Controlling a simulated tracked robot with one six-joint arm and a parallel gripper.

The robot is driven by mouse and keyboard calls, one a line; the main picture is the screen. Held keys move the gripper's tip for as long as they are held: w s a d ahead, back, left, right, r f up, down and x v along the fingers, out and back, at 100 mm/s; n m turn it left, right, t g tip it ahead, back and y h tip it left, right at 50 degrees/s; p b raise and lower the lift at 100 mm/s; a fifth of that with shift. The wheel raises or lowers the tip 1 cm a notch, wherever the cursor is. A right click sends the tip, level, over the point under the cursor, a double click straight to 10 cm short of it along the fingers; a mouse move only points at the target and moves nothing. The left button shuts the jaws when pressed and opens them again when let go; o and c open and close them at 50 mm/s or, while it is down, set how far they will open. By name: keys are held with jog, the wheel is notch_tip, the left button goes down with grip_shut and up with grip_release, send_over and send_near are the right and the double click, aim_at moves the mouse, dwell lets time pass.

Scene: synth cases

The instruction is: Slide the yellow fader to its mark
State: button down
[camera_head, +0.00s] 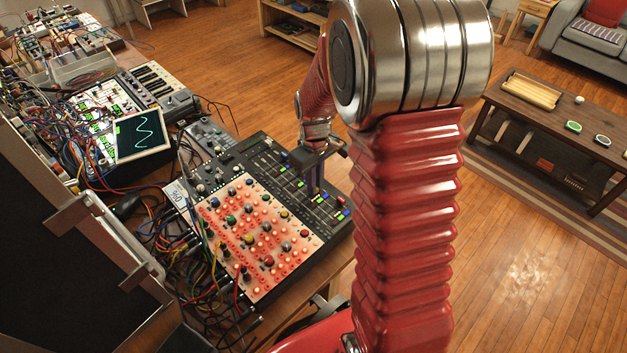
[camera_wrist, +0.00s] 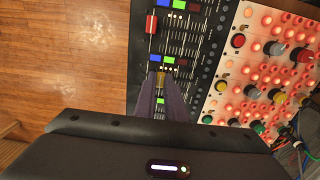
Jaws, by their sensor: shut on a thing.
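The mixer panel (camera_head: 262,160) is a dark console with rows of fader slots and small coloured blocks. My gripper (camera_head: 314,188) reaches down onto its fader section. In the wrist view my gripper (camera_wrist: 160,78) has its two dark fingers close together over a slot, shut on a small yellowish cap, the yellow fader (camera_wrist: 160,77). The fingers hide most of this fader. I cannot tell which mark belongs to it.
A red fader (camera_wrist: 151,24) stands farther up the panel in the wrist view. The knob panel (camera_head: 250,235), with lit red buttons and several knobs, lies beside the faders. Cables (camera_head: 200,265) crowd its left side. A scope screen (camera_head: 140,132) stands behind. Open wooden floor lies right.

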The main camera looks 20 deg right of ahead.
jog(key=shift+a, duration=0.15)
jog(key=c, duration=1.8)
grip_release()
notch_tip(320, 180, up, 14)
jog(key=shift+f, duration=0.15)
jog(key=shift+w, duration=0.1)
